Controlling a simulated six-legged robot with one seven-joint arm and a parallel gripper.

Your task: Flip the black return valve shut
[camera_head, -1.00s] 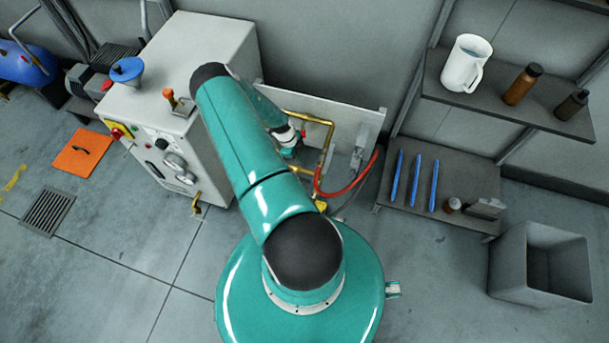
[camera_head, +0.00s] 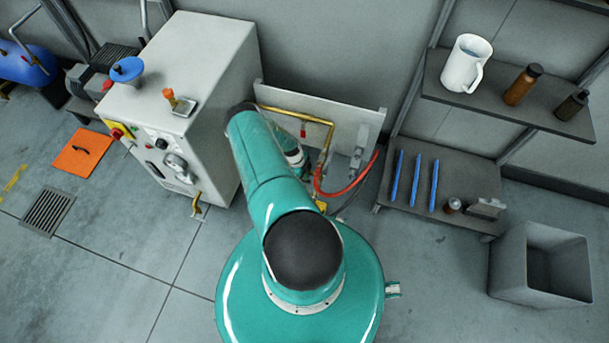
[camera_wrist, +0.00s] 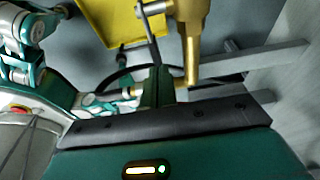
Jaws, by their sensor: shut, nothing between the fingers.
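In the wrist view my gripper (camera_wrist: 158,82) is shut, with its dark fingers together and nothing between them. A thin dark lever (camera_wrist: 150,36), likely the black return valve's handle, hangs from a metal fitting at the top and runs down to the fingertips. Whether they touch cannot be told. Thick brass pipework (camera_wrist: 192,45) stands just right of the fingers. In the head view my arm hides the gripper and the black valve. Brass pipe (camera_head: 322,122) shows there in front of a grey panel (camera_head: 345,118), with a small red handle (camera_head: 303,130).
A light grey machine cabinet (camera_head: 190,70) stands left of the arm. A red hose (camera_head: 345,187) curves right of the pipework. A shelf rack (camera_head: 480,100) and an open grey bin (camera_head: 515,265) are at right. A yellow surface (camera_wrist: 110,25) shows beyond the fingers.

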